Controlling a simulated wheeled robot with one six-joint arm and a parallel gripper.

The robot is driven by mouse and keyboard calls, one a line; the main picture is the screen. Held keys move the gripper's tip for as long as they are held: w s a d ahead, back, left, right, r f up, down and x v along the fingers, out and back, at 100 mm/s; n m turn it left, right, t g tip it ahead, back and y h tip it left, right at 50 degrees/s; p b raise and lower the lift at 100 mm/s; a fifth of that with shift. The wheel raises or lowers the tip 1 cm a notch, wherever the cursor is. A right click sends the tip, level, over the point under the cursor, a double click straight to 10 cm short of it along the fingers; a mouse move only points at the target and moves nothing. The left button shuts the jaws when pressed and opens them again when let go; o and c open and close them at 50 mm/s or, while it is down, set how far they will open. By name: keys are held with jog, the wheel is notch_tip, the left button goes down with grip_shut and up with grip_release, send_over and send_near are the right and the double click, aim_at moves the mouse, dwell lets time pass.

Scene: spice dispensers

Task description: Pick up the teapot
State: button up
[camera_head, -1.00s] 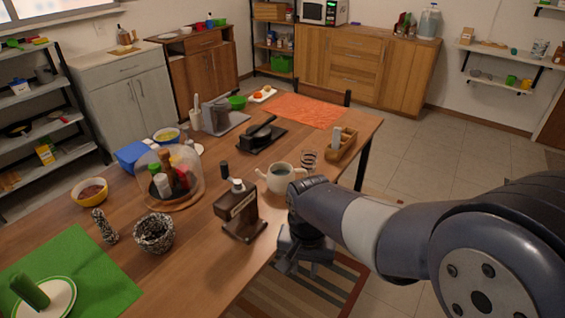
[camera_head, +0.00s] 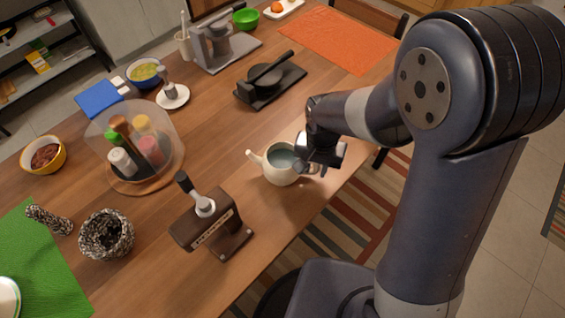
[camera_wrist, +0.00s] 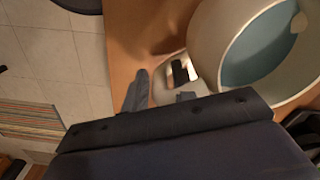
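The cream teapot (camera_head: 280,168) stands upright on the wooden table near its front edge, with its spout to the left and a grey-blue top surface. It also fills the upper right of the wrist view (camera_wrist: 212,55). My gripper (camera_head: 322,170) is at the teapot's right side, by its handle. In the wrist view the gripper (camera_wrist: 162,88) shows two separated fingers, with the cream handle (camera_wrist: 165,92) near and partly between them. I see no firm grip on it. Part of the handle is hidden by my gripper.
A brown press-like dispenser (camera_head: 212,220) stands left of the teapot. A black pan-like device (camera_head: 270,80) is behind it. A round tray of spice bottles (camera_head: 135,180) under a clear cover is further left. Bare table (camera_head: 215,135) lies between them.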

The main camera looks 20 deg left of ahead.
jog(key=shift+f, duration=0.25)
jog(key=shift+s, duration=0.1)
jog(key=shift+c, duration=0.4)
grip_shut()
jog(key=shift+r, duration=0.1)
